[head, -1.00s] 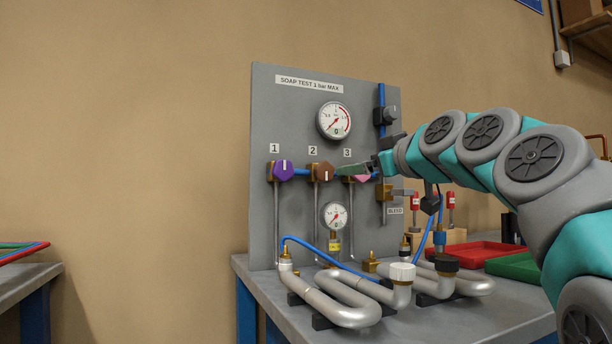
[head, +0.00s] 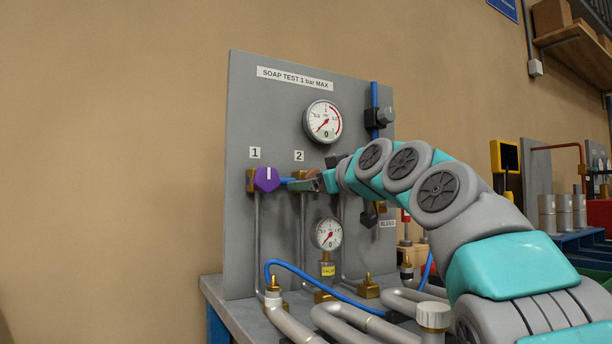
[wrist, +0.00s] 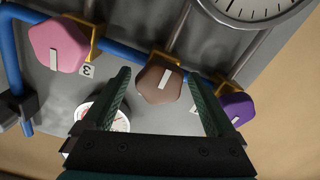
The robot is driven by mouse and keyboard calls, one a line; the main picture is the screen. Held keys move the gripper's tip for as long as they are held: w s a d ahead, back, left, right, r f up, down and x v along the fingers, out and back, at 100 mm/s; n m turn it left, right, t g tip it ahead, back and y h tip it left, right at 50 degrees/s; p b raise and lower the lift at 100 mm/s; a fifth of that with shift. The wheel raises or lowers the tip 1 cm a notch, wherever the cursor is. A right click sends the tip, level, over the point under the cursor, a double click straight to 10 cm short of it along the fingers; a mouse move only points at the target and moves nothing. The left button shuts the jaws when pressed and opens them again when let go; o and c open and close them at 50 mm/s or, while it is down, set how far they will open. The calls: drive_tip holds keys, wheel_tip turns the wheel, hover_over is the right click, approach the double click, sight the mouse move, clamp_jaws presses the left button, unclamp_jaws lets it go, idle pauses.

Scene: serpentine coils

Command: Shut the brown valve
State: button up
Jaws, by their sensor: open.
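The brown valve (wrist: 158,88) is a rounded, many-sided knob with a white stripe, on a brass body on the blue pipe. In the wrist view it sits between the two fingertips of my gripper (wrist: 158,76), with a gap on each side. My gripper is open and empty. In the head view my gripper (head: 308,184) is at the panel below label 2 and hides most of the brown knob. I cannot tell there how deep the fingers reach.
The purple valve (head: 266,179) is close by on the left, under label 1. The pink valve (wrist: 58,46) is on the other side in the wrist view, near label 3. Gauges (head: 323,121) sit on the grey panel (head: 245,110). Silver coils (head: 345,322) and a blue hose lie below.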

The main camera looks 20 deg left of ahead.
drive_tip(key=shift+p+x, duration=0.55)
drive_tip(key=shift+x, duration=0.95)
drive_tip(key=shift+c, duration=0.4)
drive_tip(key=c, duration=1.3)
